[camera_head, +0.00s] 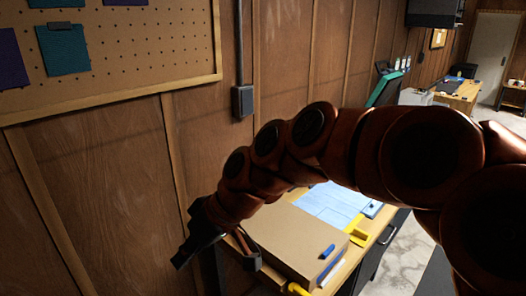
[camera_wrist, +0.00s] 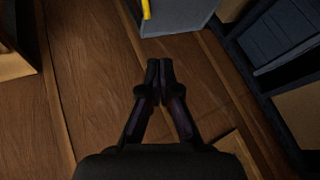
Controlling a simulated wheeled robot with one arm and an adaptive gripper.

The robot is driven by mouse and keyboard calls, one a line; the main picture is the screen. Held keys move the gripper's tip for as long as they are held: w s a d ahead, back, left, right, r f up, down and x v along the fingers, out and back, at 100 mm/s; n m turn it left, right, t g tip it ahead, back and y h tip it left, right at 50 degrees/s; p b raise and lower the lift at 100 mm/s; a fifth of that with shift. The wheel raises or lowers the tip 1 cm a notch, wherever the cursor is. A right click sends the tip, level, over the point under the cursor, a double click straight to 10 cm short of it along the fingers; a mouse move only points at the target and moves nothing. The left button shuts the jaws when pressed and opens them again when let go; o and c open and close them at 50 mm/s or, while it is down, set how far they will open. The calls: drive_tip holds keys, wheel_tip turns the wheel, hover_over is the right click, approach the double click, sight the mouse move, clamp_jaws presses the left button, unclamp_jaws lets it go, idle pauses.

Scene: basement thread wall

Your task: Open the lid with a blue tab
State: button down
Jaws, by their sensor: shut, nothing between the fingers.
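My gripper (camera_wrist: 159,75) is shut and empty, its fingertips together in the wrist view over a brown wood surface. In the head view my gripper (camera_head: 190,250) is at the lower left, beside the wood wall and left of a tan box. That tan box (camera_head: 285,235) has a flat, closed-looking top and rests on a wooden table. A small blue tab (camera_head: 327,251) shows near the box's right front corner. My gripper is apart from the tab. My arm hides part of the box's back. I cannot make out the blue tab in the wrist view.
Blue sheets (camera_head: 330,202) and a yellow piece (camera_head: 357,231) lie behind the box. A pegboard (camera_head: 130,45) and wall box (camera_head: 243,101) are on the wall. In the wrist view a grey box (camera_wrist: 178,18) with a yellow piece (camera_wrist: 146,9) lies ahead.

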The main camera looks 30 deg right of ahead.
drive_tip(key=w+d+r+t+y+b, duration=0.1)
drive_tip(key=w+d+r+t+b, duration=0.2)
drive_tip(key=w+d, duration=0.4)
drive_tip(key=w+d+r+t+y+b, duration=0.1)
drive_tip(key=w+d+r+t+b, duration=0.1)
drive_tip(key=w+d+t+b, duration=0.3)
drive_tip(key=w+d+m+t+h+b, duration=0.25)
drive_tip(key=d+t+h, duration=0.35)
drive_tip(key=d, duration=2)
drive_tip(key=w+a+p, duration=0.1)
drive_tip(key=w, duration=0.6)
drive_tip(key=w+a+r+t+y+p, duration=0.1)
drive_tip(key=w+p, duration=0.1)
drive_tip(key=w, duration=0.5)
drive_tip(key=shift+a+r, duration=0.25)
drive_tip(key=shift+a, duration=0.15)
drive_tip(key=shift+s+f, duration=0.1)
